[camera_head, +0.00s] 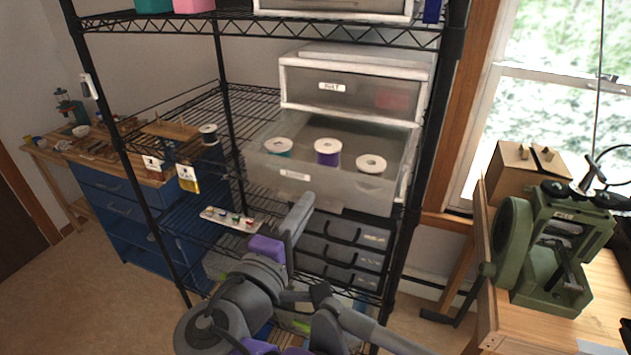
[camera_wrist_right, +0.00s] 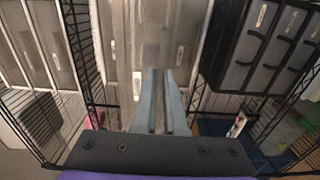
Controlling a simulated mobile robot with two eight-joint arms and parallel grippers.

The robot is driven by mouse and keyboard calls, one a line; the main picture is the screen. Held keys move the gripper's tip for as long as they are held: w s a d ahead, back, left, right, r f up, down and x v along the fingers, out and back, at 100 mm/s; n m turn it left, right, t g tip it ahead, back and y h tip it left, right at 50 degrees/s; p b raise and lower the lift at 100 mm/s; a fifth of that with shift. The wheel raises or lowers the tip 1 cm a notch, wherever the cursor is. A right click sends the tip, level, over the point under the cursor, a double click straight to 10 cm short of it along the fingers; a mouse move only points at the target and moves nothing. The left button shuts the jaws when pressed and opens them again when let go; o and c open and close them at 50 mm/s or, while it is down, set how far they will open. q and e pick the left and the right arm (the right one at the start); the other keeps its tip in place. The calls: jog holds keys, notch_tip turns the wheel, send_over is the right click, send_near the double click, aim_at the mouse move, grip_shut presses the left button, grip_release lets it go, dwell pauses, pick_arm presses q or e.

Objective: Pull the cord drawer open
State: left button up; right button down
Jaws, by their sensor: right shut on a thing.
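The cord drawer (camera_head: 345,188) is the frosted lower drawer of a white-framed unit on the wire rack. It stands pulled out toward me, with a teal spool (camera_head: 278,148), a purple spool (camera_head: 327,152) and a pale spool (camera_head: 370,164) inside. A small label sits on its front, too small to read. My right gripper (camera_head: 304,202) is at the lower front edge of this drawer and is shut on it. The wrist view shows its two fingers (camera_wrist_right: 160,74) close together against the drawer; the contact itself is hard to make out. My left gripper is not in view.
The closed upper drawer (camera_head: 350,88) sits above. Dark drawers (camera_head: 345,250) with curved handles are below. Black rack posts (camera_head: 400,240) flank the unit. A card of small spools (camera_head: 231,219) lies on the left shelf. A green machine (camera_head: 550,245) stands on the right bench.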

jog(key=shift+v, duration=1.55)
jog(key=c, duration=1)
grip_release()
jog(key=v, duration=1)
jog(key=shift+s+a, duration=0.1)
jog(key=shift+s, duration=0.25)
jog(key=shift+w, duration=0.1)
